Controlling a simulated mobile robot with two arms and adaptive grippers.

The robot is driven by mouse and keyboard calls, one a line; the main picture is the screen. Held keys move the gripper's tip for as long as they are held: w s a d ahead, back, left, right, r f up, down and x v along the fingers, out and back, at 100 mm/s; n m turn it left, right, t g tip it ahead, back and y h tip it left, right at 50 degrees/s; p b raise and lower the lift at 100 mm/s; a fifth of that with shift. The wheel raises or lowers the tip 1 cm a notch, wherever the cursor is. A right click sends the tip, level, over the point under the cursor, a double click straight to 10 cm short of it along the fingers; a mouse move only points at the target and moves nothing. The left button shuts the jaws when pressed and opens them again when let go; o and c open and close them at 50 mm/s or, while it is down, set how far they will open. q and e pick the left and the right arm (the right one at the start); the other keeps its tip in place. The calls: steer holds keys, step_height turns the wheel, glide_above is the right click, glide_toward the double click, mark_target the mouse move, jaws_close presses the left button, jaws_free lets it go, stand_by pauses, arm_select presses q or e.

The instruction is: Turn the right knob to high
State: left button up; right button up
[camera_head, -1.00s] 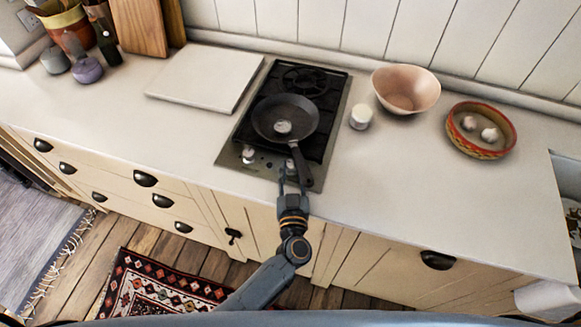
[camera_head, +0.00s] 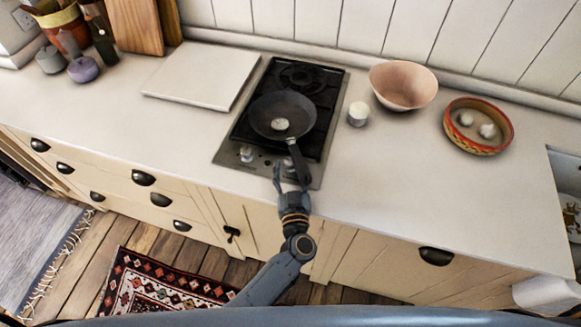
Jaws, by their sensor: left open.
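The two-burner gas stove (camera_head: 226,148) is set in the counter, with its control strip along the front edge. A left knob (camera_head: 247,154) shows on this strip. The right knob is mostly hidden around the pan handle and my gripper, so its setting cannot be read. A black frying pan (camera_head: 262,106) stands on the front burner, its handle pointing toward the front edge. My left gripper (camera_head: 291,178) is open at the right front of the stove, its fingers close to the handle's end. Whether it touches the knob or handle cannot be told. My right gripper is not in view.
A small white round item (camera_head: 280,124) is in the pan. Right of the stove stand a white jar (camera_head: 358,114), a pink bowl (camera_head: 404,88) and a red-rimmed dish (camera_head: 451,125). A pale board (camera_head: 198,78) lies left. The counter front right is clear.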

arm_select(q)
steer(key=shift+s, duration=0.1)
steer(key=s, duration=1.2)
steer(key=shift+d, duration=0.3)
steer(key=shift+w, duration=0.1)
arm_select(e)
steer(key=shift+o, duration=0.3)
